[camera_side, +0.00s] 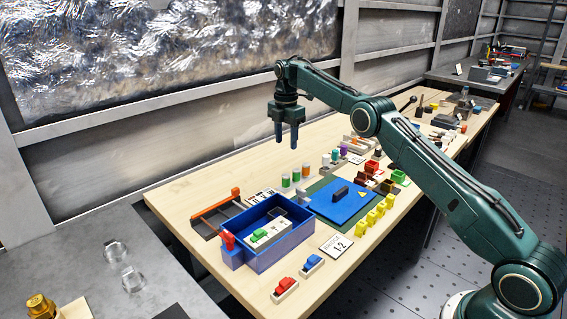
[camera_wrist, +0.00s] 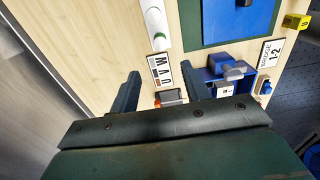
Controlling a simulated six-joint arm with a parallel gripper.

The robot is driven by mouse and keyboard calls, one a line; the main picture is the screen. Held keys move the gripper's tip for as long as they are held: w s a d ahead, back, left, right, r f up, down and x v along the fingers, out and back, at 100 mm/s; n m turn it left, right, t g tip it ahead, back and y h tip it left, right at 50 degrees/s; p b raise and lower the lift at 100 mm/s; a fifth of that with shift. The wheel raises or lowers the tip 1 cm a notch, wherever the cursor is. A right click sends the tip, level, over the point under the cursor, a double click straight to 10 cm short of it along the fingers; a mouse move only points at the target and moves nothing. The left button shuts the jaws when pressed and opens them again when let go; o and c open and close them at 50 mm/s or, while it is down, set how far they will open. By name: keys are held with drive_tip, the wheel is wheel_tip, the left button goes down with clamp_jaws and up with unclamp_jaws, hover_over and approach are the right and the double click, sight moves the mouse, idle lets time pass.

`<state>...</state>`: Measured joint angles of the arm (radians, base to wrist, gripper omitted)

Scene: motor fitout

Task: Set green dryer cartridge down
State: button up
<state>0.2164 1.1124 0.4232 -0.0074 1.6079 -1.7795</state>
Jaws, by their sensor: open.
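My gripper (camera_side: 287,140) is open and empty, held high above the table with its fingers pointing down. Its two fingers also show in the wrist view (camera_wrist: 160,72), apart with nothing between them. Several small upright cylinders with green or orange bands stand in a row behind the blue panel in the side view. A green-banded one (camera_side: 286,181) stands at the near end of the row, below my gripper and apart from it. In the wrist view a white cylinder with a green band (camera_wrist: 153,17) shows at the top edge, beyond the fingertips. I cannot tell which is the dryer cartridge.
A blue open box (camera_side: 284,252) holds a white block with a green part. A blue panel (camera_side: 327,205) with a dark handle lies beside it. Yellow pieces (camera_side: 371,217), a "1-2" card (camera_side: 337,246) and red and blue parts are nearby. The wooden table behind the cylinders is clear.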

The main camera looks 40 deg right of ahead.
drive_tip(key=shift+r, duration=0.15)
idle(0.5)
drive_tip(key=s+a+r+m+t, duration=0.1)
drive_tip(key=s+a+r+m, duration=0.35)
drive_tip(key=s+r, duration=0.5)
drive_tip(key=s+a+r+m+t, duration=0.2)
drive_tip(key=s+a+r+m, duration=0.25)
drive_tip(key=s+r, duration=0.5)
drive_tip(key=s+a+m+t, duration=0.1)
drive_tip(key=s+a+m, duration=0.25)
drive_tip(key=s, duration=1.05)
drive_tip(key=s+a+f+m+t, duration=0.1)
drive_tip(key=s+f+m, duration=0.4)
drive_tip(key=s, duration=0.8)
wheel_tip(320, 180, down, 3)
drive_tip(key=shift+a+f+t, duration=0.2)
drive_tip(key=shift+a+t, duration=0.05)
drive_tip(key=shift+t, duration=0.05)
